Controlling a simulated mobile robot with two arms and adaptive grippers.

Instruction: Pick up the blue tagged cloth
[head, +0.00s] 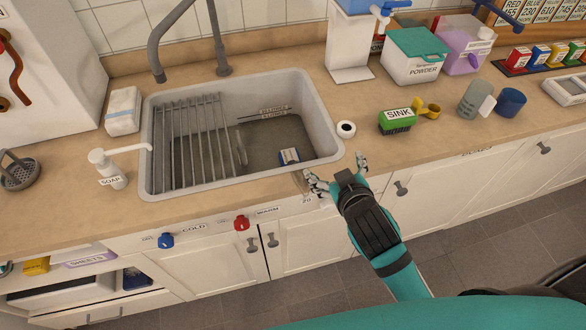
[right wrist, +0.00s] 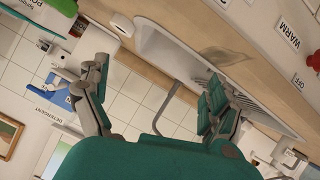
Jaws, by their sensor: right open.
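A small blue item with a white tag (head: 289,156) lies on the floor of the sink, near its front right part. It looks like the blue tagged cloth, but it is small in the picture. The cloth cannot be made out in that view.
The sink (head: 330,140) has a rack (head: 200,140) in its left half and a tap (head: 220,55) behind. A white roll (head: 345,129), a green SINK sponge (head: 397,121) and a blue cup (head: 510,102) stand to the right. A SOAP pump (head: 110,172) stands left.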

